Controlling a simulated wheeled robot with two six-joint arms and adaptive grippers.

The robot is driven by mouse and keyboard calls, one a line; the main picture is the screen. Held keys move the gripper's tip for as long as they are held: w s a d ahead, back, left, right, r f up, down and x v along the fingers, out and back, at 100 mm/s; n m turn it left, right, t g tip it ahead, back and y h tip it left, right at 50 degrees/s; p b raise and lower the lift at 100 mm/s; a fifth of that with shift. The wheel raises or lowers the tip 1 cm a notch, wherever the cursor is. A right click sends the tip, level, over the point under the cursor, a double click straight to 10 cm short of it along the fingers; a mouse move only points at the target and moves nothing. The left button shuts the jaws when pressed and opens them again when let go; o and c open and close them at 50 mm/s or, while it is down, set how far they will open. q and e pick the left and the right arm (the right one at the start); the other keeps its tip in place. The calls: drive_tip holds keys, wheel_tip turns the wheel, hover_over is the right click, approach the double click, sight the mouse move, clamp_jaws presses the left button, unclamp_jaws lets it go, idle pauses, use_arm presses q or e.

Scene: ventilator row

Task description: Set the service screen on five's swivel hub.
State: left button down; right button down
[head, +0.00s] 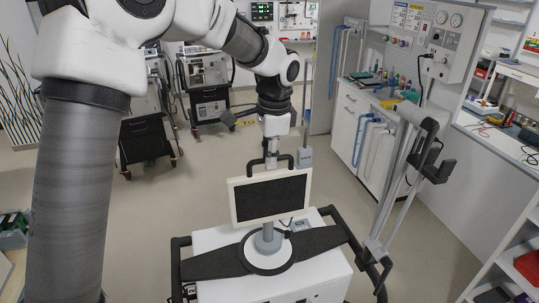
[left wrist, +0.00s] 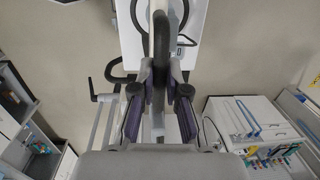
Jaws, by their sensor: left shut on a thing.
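The service screen (head: 270,197) is a dark panel in a cream frame with a dark handle on top. My left gripper (head: 272,153) is shut on that handle from above; in the left wrist view the handle (left wrist: 161,45) runs between its purple-padded fingers (left wrist: 160,90). The screen stands about upright, slightly tilted in the picture, over the white ventilator cart (head: 214,238). Below it is the grey swivel hub (head: 267,240) in a white ring with a dark band. The screen hides the hub's top, so I cannot tell whether they touch. My right gripper is out of view.
Black rails (head: 178,262) flank the cart, and a jointed grey pole (head: 396,185) rises at its right. Other ventilators (head: 207,85) stand at the back left. A supply counter (head: 365,100) is at the back right. Open floor (head: 185,190) lies behind the cart.

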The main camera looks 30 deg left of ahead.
use_arm(q)
drive_tip(key=shift+f+b, duration=0.45)
drive_tip(key=shift+f, duration=0.45)
idle(0.7)
idle(0.6)
drive_tip(key=c, duration=1.1)
unclamp_jaws()
drive_tip(key=shift+s+d, duration=0.1)
drive_tip(key=shift+s, duration=0.05)
drive_tip(key=shift+f, duration=0.1)
wheel_tip(320, 180, up, 12)
drive_tip(key=shift+d, duration=0.45)
